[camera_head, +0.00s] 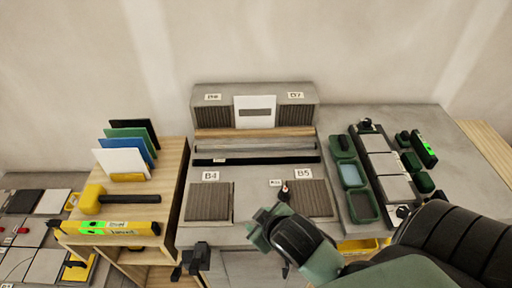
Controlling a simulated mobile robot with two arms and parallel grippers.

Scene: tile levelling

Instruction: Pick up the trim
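Three long trim strips lie parallel across the back of the grey bench: a brown one (255,132), a grey one (255,146) and a black one (270,159). I cannot tell which strip the task means. My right arm comes in from the lower right. Its gripper (266,228) is over the front of the bench, beside the B5 tile and well short of the strips. Its fingers are not clear enough to tell open or shut. My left gripper is not in view.
Ribbed tiles (208,202) labelled B4 and B5 lie in front of the strips. A grey stepped block (225,96) stands behind them. Green trays (362,206) are on the right. A yellow mallet (92,198) and level (110,227) lie on the left wooden shelf.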

